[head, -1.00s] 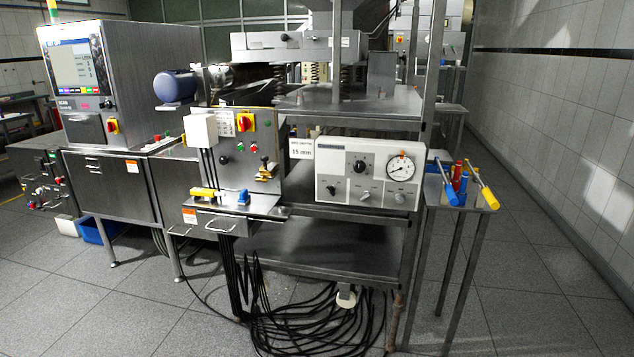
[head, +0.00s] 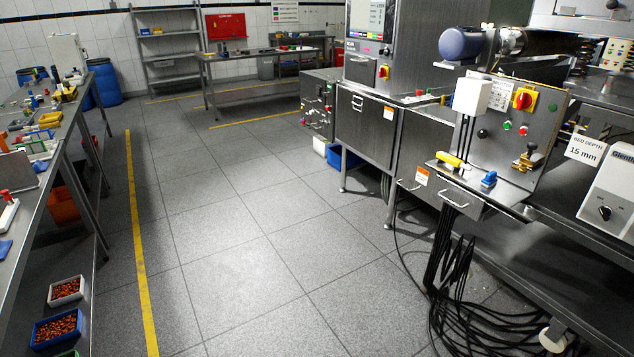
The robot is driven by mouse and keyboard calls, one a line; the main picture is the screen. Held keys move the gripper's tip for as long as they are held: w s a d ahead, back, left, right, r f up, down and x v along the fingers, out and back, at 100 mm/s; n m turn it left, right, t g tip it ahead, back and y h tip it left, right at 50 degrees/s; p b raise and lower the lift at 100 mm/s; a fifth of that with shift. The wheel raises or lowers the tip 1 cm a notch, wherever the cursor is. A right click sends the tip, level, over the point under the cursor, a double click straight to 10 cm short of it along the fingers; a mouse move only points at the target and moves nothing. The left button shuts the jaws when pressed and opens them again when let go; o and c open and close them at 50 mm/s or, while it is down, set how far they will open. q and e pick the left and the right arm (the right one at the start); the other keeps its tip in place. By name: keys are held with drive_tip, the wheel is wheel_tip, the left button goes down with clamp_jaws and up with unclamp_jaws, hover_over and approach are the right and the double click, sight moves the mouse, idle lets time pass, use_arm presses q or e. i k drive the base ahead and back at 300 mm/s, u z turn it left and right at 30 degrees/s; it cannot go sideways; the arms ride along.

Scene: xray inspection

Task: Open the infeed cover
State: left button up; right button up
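The steel inspection machine (head: 410,60) with a screen stands at the upper right in the head view. A lower cabinet door (head: 365,125) is shut below it. A drawer-like front with a handle (head: 454,198) is beneath. I cannot tell which part is the infeed cover. Neither of my grippers is in view.
A long bench (head: 75,135) with tools and parts runs along the left. A yellow floor line (head: 138,240) borders a wide clear aisle. Black cables (head: 465,300) lie loose under the machine at right.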

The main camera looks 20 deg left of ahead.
sight(423, 136)
drive_tip(key=u, duration=0.45)
drive_tip(key=i, duration=3.75)
drive_tip(key=z, duration=2.5)
